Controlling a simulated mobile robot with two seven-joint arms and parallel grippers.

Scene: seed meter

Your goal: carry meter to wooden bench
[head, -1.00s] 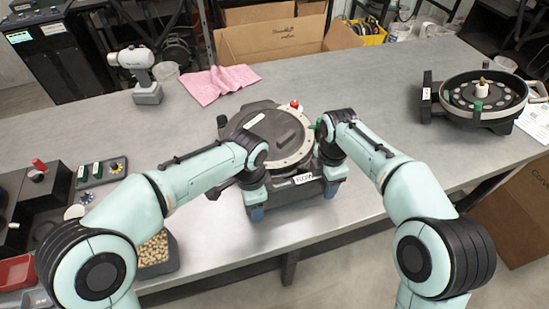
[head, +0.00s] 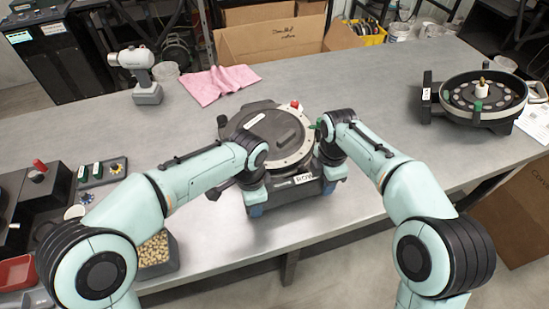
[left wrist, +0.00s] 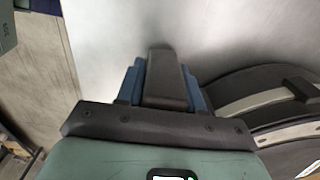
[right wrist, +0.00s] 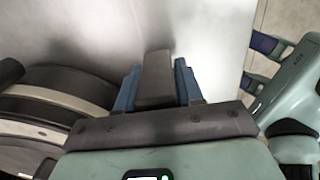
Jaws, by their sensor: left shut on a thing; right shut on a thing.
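The seed meter (head: 278,130) is a round dark housing with a light rim, a red knob and a labelled front, at the front middle of the metal table in the head view. My left gripper (head: 255,208) is at its left front side and my right gripper (head: 328,186) at its right front side. In the left wrist view the blue fingers (left wrist: 165,85) are shut on a dark grip tab of the meter. In the right wrist view the blue fingers (right wrist: 157,85) are shut on a matching tab. The meter's curved side shows beside both. My arms hide part of its front.
A second, open meter (head: 482,98) stands at the right of the table (head: 380,90). A bin of seeds (head: 158,255) and control boxes are at the front left. No wooden bench is recognisable.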

